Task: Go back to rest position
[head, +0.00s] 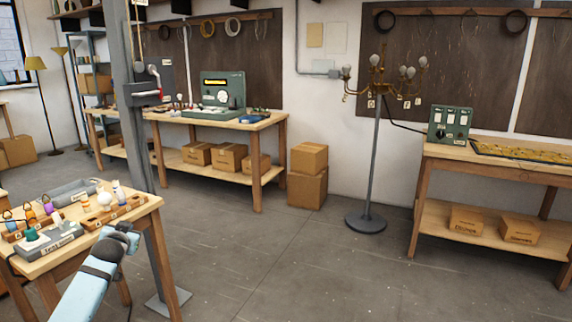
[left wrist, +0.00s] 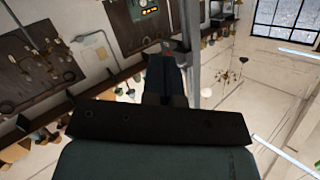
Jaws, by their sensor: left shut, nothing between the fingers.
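My left gripper (left wrist: 167,52) shows in the left wrist view as dark fingers held together, with nothing between them. That view is turned and tilted, with the wall boards, ceiling and a window behind the fingers. In the head view a light blue link of my arm (head: 88,287) rises at the lower left, ending in a dark joint beside the near workbench (head: 148,206). I cannot make out the fingers there. My right gripper is in neither view.
A grey post (head: 136,150) stands right behind the near bench, which holds several small parts. A back bench (head: 262,122), cardboard boxes (head: 308,158), a branched lamp (head: 374,145) and a right bench (head: 500,166) stand along the wall. The middle floor is clear.

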